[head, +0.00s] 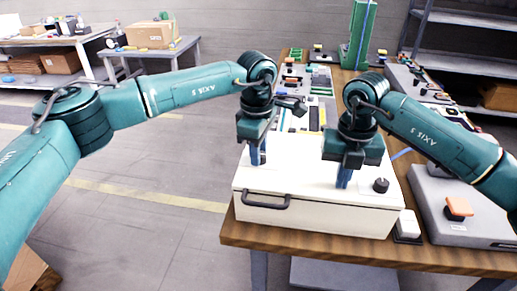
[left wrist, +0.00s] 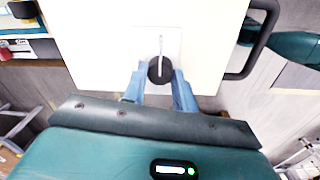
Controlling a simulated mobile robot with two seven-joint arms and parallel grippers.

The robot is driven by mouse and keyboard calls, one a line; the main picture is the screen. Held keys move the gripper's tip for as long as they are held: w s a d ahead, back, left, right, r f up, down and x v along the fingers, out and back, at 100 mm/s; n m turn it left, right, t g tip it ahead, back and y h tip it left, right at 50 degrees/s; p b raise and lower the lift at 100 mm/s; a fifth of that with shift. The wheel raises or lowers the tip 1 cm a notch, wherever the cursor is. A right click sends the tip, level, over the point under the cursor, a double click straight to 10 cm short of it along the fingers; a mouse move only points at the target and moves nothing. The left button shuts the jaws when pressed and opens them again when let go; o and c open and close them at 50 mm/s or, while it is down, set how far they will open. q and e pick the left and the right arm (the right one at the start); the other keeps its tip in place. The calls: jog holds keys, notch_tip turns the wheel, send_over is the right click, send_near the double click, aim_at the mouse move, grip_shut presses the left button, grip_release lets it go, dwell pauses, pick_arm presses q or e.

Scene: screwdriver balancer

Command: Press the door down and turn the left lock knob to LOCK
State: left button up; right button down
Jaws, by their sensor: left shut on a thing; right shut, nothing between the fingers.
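The white box (head: 310,219) stands on the wooden table's near end, its flat white door (head: 290,184) on top lying level. My left gripper (head: 257,161) points down at the door's left part. In the left wrist view its blue fingers (left wrist: 160,88) are shut on the round black left lock knob (left wrist: 160,71); a pale slot-like mark runs from the knob on a light plate. In the head view this knob is hidden by the gripper. My right gripper (head: 342,185) is shut and empty, its tips at the door's right part; contact is hard to tell. The black right knob (head: 381,185) stands uncovered beside it.
A dark handle (head: 264,201) sticks out from the box's front. Parts trays (head: 310,95) fill the table behind.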

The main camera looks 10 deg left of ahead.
pick_arm(q)
jog(key=shift+s+d, duration=0.15)
pick_arm(e)
jog(key=shift+f, duration=0.25)
pick_arm(q)
jog(key=o, duration=1)
jog(key=shift+r, duration=0.15)
jog(key=r, duration=1.1)
jog(key=shift+s+r, duration=0.25)
jog(key=shift+r, duration=0.15)
jog(key=shift+a, duration=0.2)
pick_arm(e)
jog(key=shift+r, duration=0.1)
jog(key=shift+r+p, duration=2.1)
jog(key=shift+r, duration=1.55)
pick_arm(q)
notch_tip(320, 180, up, 4)
jog(key=shift+r, duration=0.1)
pick_arm(e)
jog(key=shift+f, duration=0.1)
